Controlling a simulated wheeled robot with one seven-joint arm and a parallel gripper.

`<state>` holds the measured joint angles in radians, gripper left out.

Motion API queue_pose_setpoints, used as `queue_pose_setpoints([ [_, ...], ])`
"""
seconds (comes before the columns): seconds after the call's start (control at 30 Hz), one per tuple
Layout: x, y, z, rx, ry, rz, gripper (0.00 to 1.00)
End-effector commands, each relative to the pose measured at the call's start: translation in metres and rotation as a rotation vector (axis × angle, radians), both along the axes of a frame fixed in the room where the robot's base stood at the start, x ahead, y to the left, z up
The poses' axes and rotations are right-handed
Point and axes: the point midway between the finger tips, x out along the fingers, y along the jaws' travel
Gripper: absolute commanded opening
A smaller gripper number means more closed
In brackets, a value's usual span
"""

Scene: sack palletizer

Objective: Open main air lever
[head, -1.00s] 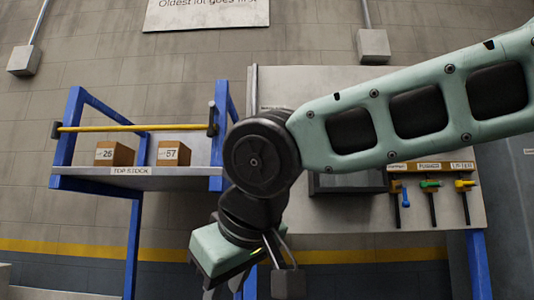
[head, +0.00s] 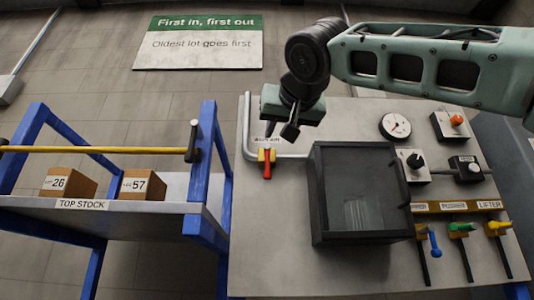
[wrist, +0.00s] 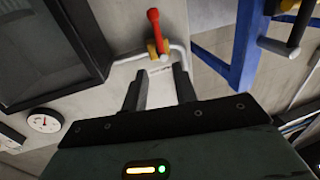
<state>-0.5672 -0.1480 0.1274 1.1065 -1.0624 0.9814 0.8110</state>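The main air lever (head: 267,164) is a red handle on a yellow valve body at the upper left of the grey panel. In the head view it hangs down below a "MAIN AIR" label, on a pale pipe. It also shows in the wrist view as a red lever (wrist: 155,27), beyond the fingertips. My gripper (head: 281,134) is just above and a little right of the lever in the head view. Its two dark fingers (wrist: 160,88) are apart with nothing between them. I see no contact with the lever.
A dark glass-fronted box (head: 362,195) stands out from the panel right of the lever. A gauge (head: 395,126), an orange knob (head: 457,119) and small coloured levers (head: 460,229) are farther right. A blue rack (head: 212,150) with two boxes stands left.

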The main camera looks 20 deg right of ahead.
Motion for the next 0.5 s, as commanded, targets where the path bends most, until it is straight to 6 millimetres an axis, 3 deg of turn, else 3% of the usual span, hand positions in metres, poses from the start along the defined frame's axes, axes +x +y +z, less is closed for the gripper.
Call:
queue_pose_setpoints([
  [0.2,0.048,-0.005,0.003,-0.002,0.004,-0.001,0.28],
  [0.5,0.102,-0.012,0.002,-0.002,0.003,-0.001,0.28],
])
